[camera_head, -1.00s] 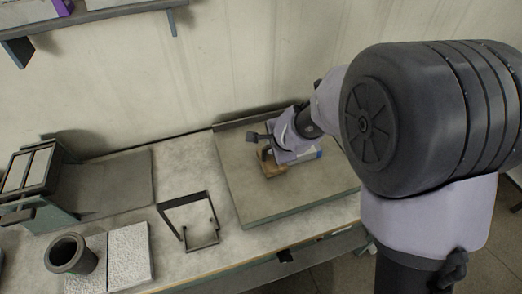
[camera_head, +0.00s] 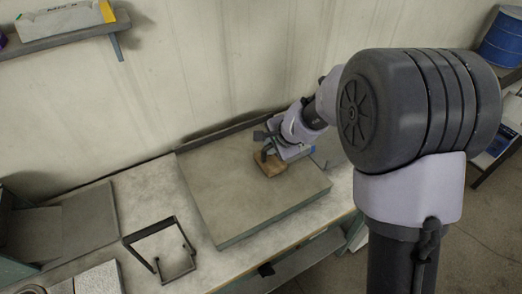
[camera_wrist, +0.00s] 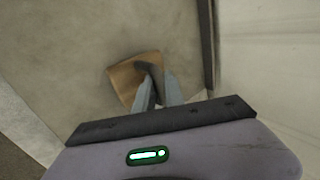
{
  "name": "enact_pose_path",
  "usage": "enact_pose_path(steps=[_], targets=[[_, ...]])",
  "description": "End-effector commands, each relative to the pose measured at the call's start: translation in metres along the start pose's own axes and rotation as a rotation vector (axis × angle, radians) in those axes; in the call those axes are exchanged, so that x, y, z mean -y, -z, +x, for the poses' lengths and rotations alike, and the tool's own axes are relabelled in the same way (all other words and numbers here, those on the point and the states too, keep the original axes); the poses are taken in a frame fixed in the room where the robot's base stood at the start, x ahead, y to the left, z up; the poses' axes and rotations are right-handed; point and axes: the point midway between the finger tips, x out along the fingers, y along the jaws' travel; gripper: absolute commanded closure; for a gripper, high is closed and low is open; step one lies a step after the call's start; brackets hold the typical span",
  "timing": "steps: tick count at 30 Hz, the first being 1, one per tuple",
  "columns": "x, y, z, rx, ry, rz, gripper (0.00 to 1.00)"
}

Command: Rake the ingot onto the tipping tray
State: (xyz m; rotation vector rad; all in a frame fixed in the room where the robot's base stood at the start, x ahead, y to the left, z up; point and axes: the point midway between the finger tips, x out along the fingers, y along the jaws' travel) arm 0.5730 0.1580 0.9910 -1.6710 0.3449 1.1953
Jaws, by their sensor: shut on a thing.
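A brown block (camera_head: 268,163) lies on a wide grey slab (camera_head: 235,205) with a greenish side and a dark rail along its back. My gripper (camera_head: 272,150) is at the block, over the slab's far right part. In the wrist view the fingers (camera_wrist: 158,82) are shut on a dark curved handle (camera_wrist: 152,70) at the brown block (camera_wrist: 123,78). I cannot tell whether this block is the ingot or part of a tool. No separate ingot shows clearly. I cannot tell which surface is the tipping tray.
A dark wire stand (camera_head: 165,250) is left of the slab. A dark flat plate (camera_head: 75,220) and a pale rough tile (camera_head: 98,280) are farther left. A shelf (camera_head: 70,40) hangs on the wall above. A blue drum (camera_head: 500,40) stands at the upper right. The slab's front is clear.

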Motion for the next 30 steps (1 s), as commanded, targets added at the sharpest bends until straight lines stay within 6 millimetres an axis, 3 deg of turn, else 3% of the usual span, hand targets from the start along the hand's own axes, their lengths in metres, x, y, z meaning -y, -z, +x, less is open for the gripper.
enact_pose_path(steps=[30], targets=[[0.002,0.115,0.001,-0.002,0.001,0.0,1.0]])
